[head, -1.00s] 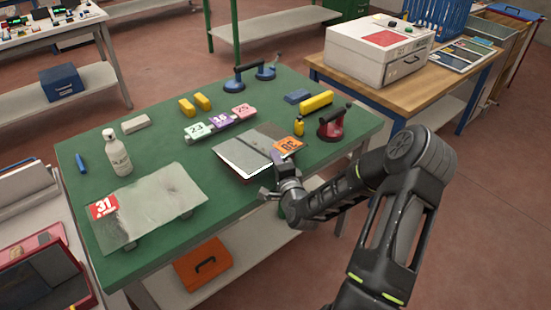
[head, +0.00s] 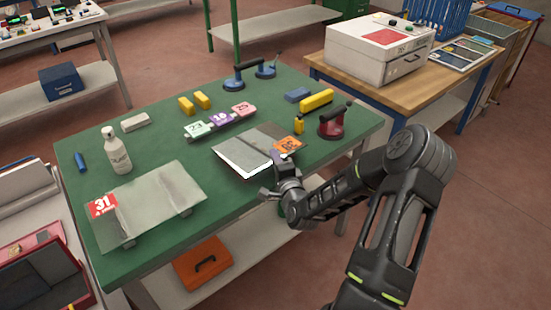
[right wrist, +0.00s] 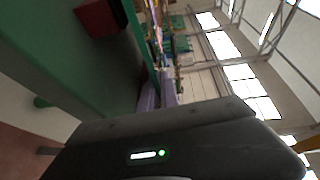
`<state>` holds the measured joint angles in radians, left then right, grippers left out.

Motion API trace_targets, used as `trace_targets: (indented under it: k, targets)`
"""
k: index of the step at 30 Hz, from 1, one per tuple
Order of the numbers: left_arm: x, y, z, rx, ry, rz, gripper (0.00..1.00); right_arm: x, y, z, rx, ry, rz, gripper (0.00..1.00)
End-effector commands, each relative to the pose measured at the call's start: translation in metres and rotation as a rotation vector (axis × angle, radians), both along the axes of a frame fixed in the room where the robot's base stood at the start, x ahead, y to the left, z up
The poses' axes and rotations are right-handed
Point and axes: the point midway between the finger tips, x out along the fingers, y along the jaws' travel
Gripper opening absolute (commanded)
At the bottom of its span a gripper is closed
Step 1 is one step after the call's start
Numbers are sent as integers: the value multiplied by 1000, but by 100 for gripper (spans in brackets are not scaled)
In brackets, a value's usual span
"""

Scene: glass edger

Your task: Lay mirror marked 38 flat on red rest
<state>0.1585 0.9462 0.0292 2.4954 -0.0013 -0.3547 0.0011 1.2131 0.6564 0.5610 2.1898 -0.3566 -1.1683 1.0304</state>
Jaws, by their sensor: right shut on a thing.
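The mirror with the orange label (head: 243,152) is a grey reflective sheet over the front middle of the green table. The sheet looks nearly level. In the right wrist view, a dark red block (right wrist: 100,17), likely the red rest, stands on the green table. In the head view the mirror hides the rest, so contact between them cannot be told. My left gripper is not in view.
A glass sheet labelled 31 (head: 150,205) lies at the front left of the green table (head: 150,150). A white bottle (head: 117,152), tagged blocks (head: 220,122), a red suction cup (head: 332,124) and yellow blocks (head: 316,101) stand around the mirror.

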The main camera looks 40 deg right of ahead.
Motion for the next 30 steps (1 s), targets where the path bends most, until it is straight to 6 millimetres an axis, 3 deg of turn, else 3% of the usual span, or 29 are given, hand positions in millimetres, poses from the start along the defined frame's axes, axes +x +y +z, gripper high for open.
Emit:
trace_targets:
  k: [10,22,30]
  targets:
    - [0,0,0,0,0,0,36,0,0,0,-1,-1,0,31]
    - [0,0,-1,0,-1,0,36,-4,1,-2,1,5,0,31]
    - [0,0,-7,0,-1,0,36,-37,16,1,-2,4,0,31]
